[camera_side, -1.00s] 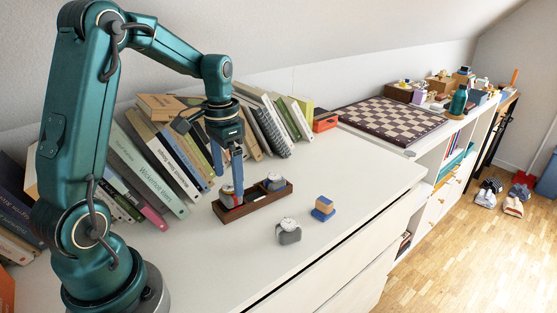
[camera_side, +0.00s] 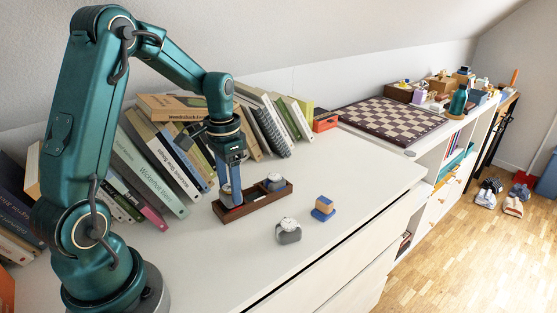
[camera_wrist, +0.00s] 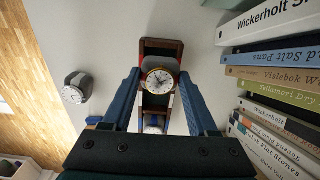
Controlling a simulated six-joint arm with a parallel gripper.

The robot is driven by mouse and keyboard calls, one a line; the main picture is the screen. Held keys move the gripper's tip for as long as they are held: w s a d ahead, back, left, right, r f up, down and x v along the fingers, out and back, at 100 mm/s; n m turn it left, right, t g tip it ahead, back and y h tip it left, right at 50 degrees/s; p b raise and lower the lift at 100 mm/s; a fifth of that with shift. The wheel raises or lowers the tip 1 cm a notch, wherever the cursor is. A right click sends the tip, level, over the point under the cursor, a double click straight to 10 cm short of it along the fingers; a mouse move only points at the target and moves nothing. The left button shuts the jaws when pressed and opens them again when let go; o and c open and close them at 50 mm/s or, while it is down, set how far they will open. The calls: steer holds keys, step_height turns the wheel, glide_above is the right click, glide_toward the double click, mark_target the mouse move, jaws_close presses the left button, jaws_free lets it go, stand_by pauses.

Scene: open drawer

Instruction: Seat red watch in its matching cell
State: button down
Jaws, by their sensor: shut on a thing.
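My gripper (camera_side: 231,190) is at the left end of the dark brown tray (camera_side: 257,206), fingers pointing down. In the wrist view its blue fingers (camera_wrist: 161,84) are shut on the red watch (camera_wrist: 158,80), which shows a round white dial facing the camera. In the side view the fingers mostly hide this watch. A red patch (camera_side: 238,208) shows low in the left cell; I cannot tell whether it is watch or lining. I cannot tell if the watch rests on the cell floor. Another watch (camera_side: 274,180) sits in the right cell.
A grey watch on its cushion (camera_side: 288,230) and a blue block with a tan top (camera_side: 323,208) stand in front of the tray. Leaning books (camera_side: 150,165) line the wall close behind.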

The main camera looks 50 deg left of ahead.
mark_target(229, 188)
step_height(229, 188, up, 9)
steer(key=shift+f, duration=0.15)
steer(key=n, duration=0.8)
steer(key=shift+w+a+r+n, duration=0.1)
steer(key=shift+w+r+n, duration=0.05)
steer(key=shift+r+n, duration=0.15)
steer(key=n, duration=0.2)
steer(key=f+n, duration=0.1)
steer(key=n, duration=0.2)
steer(key=shift+n, duration=0.3)
steer(key=n, duration=0.2)
steer(key=f+n, duration=0.1)
steer(key=shift+n, duration=0.4)
steer(key=shift+s+f, duration=0.15)
steer(key=shift+s, duration=0.1)
